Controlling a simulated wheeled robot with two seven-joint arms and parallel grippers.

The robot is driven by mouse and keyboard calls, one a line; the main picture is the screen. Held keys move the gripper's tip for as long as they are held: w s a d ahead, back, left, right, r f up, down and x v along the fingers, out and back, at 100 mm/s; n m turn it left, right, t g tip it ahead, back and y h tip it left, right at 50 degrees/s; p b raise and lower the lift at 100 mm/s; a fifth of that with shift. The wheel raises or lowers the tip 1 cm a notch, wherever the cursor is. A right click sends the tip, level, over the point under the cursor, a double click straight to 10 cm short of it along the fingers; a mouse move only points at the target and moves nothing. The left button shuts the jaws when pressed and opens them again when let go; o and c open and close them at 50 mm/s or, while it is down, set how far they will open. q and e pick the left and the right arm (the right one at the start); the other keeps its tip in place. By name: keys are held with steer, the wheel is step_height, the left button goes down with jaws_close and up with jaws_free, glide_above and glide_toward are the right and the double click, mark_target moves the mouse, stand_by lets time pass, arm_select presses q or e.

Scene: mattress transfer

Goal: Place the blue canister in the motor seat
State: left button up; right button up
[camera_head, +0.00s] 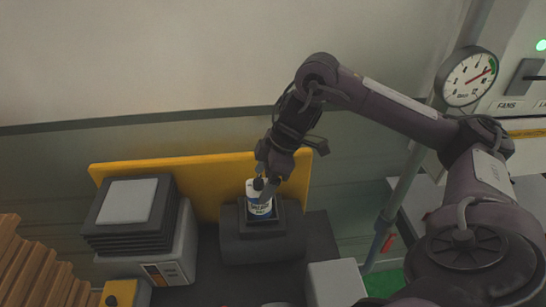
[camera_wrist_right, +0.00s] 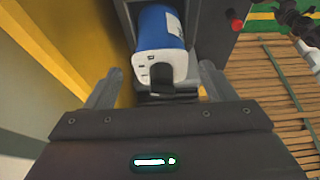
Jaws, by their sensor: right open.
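The blue canister (camera_head: 259,203), white with a blue label and a dark cap, stands in the square dark motor seat (camera_head: 277,229) on top of a dark rounded housing. In the right wrist view the canister (camera_wrist_right: 160,43) lies between the fingers, with its capped white end toward the palm. My right gripper (camera_head: 262,178) is at the top of the canister, and its open fingers also show in the right wrist view (camera_wrist_right: 157,82). Gaps show between the fingers and the canister there. The canister's lower end is hidden in the seat. My left gripper is out of view.
A yellow panel (camera_head: 205,182) stands close behind the seat. A finned dark unit on a white box (camera_head: 182,240) is to the left. A white block (camera_head: 335,283) is in front right, and wooden slats (camera_head: 35,265) are at far left. A pressure gauge (camera_head: 469,76) hangs at upper right.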

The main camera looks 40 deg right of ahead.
steer(key=p+v, duration=0.3)
steer(key=v, duration=0.4)
steer(key=shift+r, duration=0.25)
steer(key=shift+s, duration=0.1)
